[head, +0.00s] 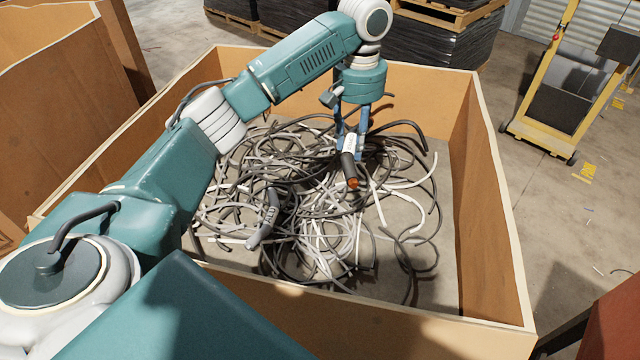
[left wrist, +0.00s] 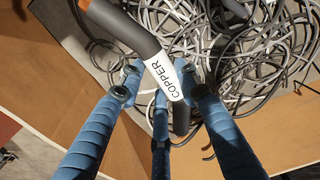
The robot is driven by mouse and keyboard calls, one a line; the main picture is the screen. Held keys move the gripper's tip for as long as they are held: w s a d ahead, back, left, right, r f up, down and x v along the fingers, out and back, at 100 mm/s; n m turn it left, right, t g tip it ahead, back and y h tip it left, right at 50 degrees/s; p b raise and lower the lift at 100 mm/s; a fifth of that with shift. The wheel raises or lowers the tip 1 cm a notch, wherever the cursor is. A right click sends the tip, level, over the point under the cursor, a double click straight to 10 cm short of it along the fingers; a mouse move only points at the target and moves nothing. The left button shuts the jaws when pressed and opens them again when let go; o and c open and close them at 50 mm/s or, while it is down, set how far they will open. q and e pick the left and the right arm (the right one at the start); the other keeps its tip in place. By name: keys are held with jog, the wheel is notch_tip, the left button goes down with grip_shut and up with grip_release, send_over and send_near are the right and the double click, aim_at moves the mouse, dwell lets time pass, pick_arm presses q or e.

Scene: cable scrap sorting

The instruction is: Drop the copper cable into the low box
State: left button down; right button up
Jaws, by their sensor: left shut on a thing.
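My left gripper (head: 350,132) is shut on the copper cable (head: 349,168), a short thick dark piece with a white label and an orange-brown cut end. In the left wrist view, the copper cable (left wrist: 163,76) lies tilted between the blue fingers, and its label reads COPPER. The gripper holds it over a tangle of cables (head: 310,215) inside a large open cardboard box (head: 485,190). I cannot tell whether the cable touches the tangle. I cannot tell which container is the low box. My right gripper is not in view.
A short grey cable piece (head: 264,222) with a label lies on the tangle. Another cardboard container (head: 62,100) stands at the left. A reddish-brown surface (head: 612,322) shows at the lower right.

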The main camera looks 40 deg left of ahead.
pick_arm(q)
notch_tip(320, 180, down, 19)
jog(key=shift+f, duration=0.15)
dwell(0.5)
jog(key=shift+f+p, duration=0.4)
jog(key=shift+f, duration=0.15)
jog(key=c, duration=1.2)
grip_release()
jog(key=shift+r, duration=0.1)
notch_tip(320, 180, up, 13)
